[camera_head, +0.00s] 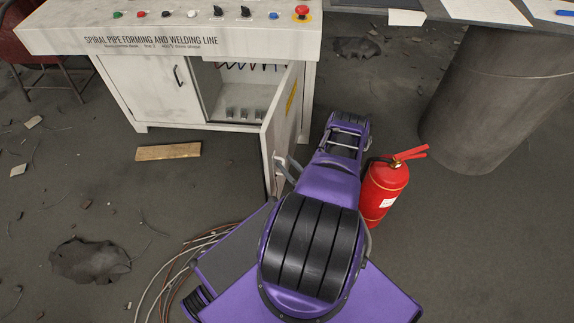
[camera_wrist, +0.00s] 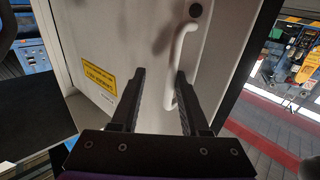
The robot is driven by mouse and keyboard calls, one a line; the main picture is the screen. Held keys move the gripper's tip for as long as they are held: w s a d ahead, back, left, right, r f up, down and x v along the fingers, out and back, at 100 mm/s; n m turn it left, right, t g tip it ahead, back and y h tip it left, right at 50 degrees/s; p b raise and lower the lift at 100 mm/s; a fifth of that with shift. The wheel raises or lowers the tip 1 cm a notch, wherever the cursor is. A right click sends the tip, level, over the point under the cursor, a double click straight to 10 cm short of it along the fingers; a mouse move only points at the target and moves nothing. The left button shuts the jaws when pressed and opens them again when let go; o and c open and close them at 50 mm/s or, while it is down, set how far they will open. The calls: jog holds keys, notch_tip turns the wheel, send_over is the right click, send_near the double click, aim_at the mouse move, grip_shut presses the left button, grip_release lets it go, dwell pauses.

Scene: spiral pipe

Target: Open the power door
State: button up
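The console cabinet's right door (camera_head: 284,125) stands swung well out, showing the inside. Its left door (camera_head: 155,90) is shut, with a dark handle. In the wrist view a pale door panel (camera_wrist: 150,35) with a yellow label (camera_wrist: 99,79) fills the middle. My gripper (camera_wrist: 160,73) faces this panel, with its two black fingers apart. The white bar handle (camera_wrist: 179,45) runs down beside the right finger, and its lower end shows between the fingers. I cannot tell whether a finger touches it.
A red fire extinguisher (camera_head: 384,190) stands just right of my arm. A dark round pedestal (camera_head: 490,105) is at the right. A wooden plank (camera_head: 168,152) lies before the cabinet. Cables (camera_head: 172,270) lie on the floor near my base. The floor at left has scattered debris.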

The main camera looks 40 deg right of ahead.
jog(key=shift+s+a+f, duration=0.1)
jog(key=shift+s+f, duration=0.05)
jog(key=s+a, duration=0.1)
jog(key=s, duration=1.6)
jog(key=shift+a+p, duration=0.2)
jog(key=shift+p, duration=0.2)
